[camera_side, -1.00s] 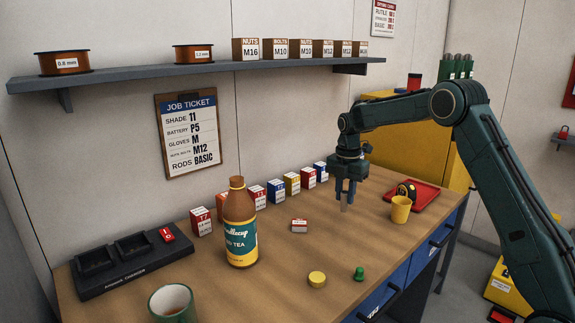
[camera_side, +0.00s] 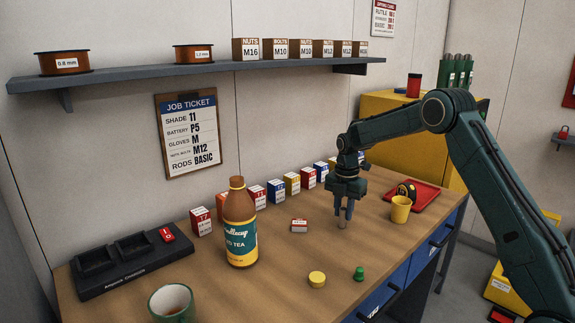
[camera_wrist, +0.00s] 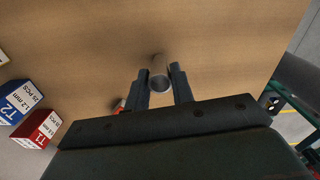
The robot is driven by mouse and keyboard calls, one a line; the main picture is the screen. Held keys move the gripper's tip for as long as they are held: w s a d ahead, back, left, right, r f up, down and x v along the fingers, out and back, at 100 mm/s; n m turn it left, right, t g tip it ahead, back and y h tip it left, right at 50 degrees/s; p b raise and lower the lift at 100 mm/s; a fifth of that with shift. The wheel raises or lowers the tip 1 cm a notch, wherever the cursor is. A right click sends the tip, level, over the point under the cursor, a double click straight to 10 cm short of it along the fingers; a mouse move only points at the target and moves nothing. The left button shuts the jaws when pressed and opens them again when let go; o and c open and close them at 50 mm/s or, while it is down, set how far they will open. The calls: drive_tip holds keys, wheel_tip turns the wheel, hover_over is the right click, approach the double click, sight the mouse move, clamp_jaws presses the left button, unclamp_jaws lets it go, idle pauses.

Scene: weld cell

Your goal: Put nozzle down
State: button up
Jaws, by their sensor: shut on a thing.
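My gripper (camera_side: 343,212) is shut on a small grey cylindrical nozzle (camera_side: 343,224), just above or at the wooden bench top; I cannot tell whether it touches. In the wrist view the nozzle (camera_wrist: 160,74) stands between the two fingers (camera_wrist: 158,88), its round end showing. The wooden bench (camera_side: 275,262) lies below, and its bare surface (camera_wrist: 225,40) fills most of the wrist view.
A yellow cup (camera_side: 400,209) and red tray (camera_side: 425,196) are to the right. A bottle (camera_side: 240,225) stands left. Small boxes (camera_side: 275,191) line the back.

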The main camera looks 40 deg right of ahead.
sight(343, 209)
drive_tip(key=shift+f, duration=0.1)
drive_tip(key=o, duration=1)
wheel_tip(343, 209, up, 12)
idle(0.4)
drive_tip(key=shift+r, duration=0.25)
